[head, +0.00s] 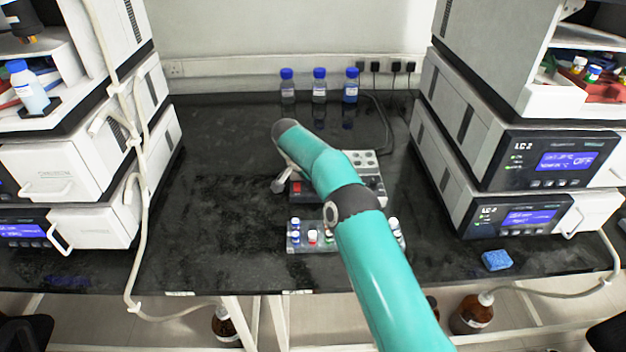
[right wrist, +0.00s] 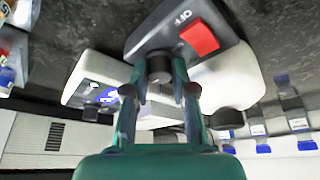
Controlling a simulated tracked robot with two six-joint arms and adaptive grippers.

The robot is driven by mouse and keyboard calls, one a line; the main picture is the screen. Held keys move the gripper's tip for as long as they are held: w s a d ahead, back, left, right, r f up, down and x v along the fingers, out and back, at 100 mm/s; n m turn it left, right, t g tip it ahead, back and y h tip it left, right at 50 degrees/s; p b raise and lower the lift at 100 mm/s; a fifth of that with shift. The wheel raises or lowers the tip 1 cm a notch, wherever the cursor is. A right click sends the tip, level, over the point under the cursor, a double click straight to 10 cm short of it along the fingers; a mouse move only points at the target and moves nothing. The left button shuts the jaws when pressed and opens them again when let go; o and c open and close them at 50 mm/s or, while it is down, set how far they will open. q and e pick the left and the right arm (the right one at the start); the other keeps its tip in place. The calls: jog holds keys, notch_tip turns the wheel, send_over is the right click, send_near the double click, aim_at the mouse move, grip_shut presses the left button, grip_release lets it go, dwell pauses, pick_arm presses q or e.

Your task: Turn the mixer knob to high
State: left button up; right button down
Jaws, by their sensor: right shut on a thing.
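The mixer (right wrist: 222,28) shows in the right wrist view as a dark grey panel with a red switch and an "OFF" label. Its dark round knob (right wrist: 159,67) sits between the fingertips of my right gripper (right wrist: 161,78), which is shut on it. No pointer or dial setting on the knob is readable. In the head view my teal right arm covers most of the mixer; its red switch (head: 296,188) shows left of the arm. My right gripper (head: 280,184) shows there only in part. My left gripper is not in view.
A rack of capped vials (head: 300,247) stands in front of the mixer, partly behind my arm. Blue-capped bottles (head: 319,86) stand at the back wall. Instrument stacks (head: 70,165) (head: 500,150) flank the bench. A blue sponge (head: 497,260) lies front right. The bench's left middle is clear.

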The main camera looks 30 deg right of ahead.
jog(key=shift+r, duration=0.1)
dwell(0.3)
jog(key=c, duration=0.9)
grip_release()
jog(key=shift+c, duration=0.2)
jog(key=w+v, duration=0.1)
jog(key=v, duration=1)
jog(key=shift+s+a+r, duration=0.3)
jog(key=shift+s+r, duration=0.05)
jog(key=shift+s, duration=0.15)
